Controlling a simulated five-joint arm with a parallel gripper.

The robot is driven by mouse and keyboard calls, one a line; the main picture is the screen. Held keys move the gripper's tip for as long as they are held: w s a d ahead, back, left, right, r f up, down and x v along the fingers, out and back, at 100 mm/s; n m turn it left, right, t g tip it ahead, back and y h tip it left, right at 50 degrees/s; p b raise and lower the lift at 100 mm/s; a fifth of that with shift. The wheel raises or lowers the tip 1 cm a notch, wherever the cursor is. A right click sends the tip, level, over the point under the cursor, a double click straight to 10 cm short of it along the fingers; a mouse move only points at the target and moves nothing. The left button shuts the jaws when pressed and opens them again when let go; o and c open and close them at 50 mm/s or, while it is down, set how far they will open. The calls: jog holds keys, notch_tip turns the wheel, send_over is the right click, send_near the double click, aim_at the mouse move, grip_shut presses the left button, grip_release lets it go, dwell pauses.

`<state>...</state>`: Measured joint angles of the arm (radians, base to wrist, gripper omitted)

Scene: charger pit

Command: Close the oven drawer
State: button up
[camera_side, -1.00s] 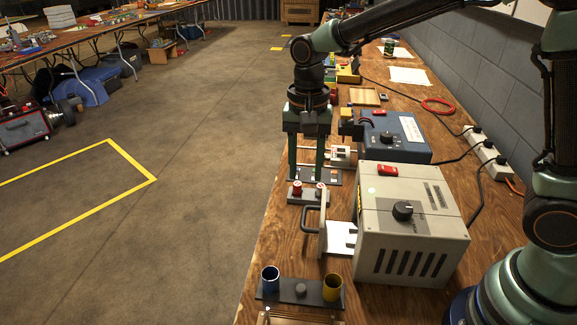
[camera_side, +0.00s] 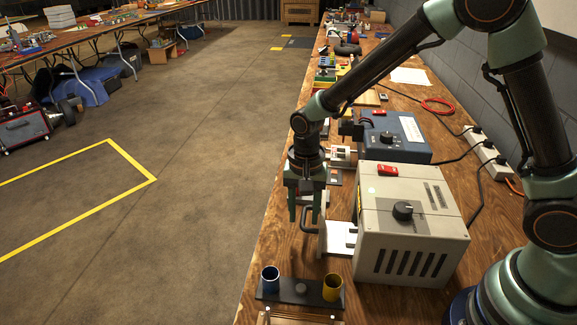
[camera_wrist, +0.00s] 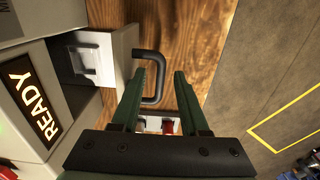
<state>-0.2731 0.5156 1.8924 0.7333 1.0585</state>
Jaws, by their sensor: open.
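The oven is a beige box (camera_side: 412,225) with a dark knob and a red switch on top; its "READY" display shows in the wrist view (camera_wrist: 32,98). Its drawer (camera_side: 338,238) is pulled out to the left, with a white tray behind an upright front plate and a dark handle (camera_wrist: 155,75). My gripper (camera_side: 305,218) is open, fingers pointing down, just beside the drawer front and handle in the side view. In the wrist view the handle reaches toward the gap between my fingertips (camera_wrist: 168,75). I cannot tell whether they touch.
A blue box (camera_side: 392,138) stands behind the oven. A dark holder with a blue cup (camera_side: 270,279) and a yellow cup (camera_side: 332,287) stands in front of the drawer. The table's left edge is close to my gripper. Cables run along the right.

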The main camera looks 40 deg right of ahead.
grip_shut()
dwell(1.4)
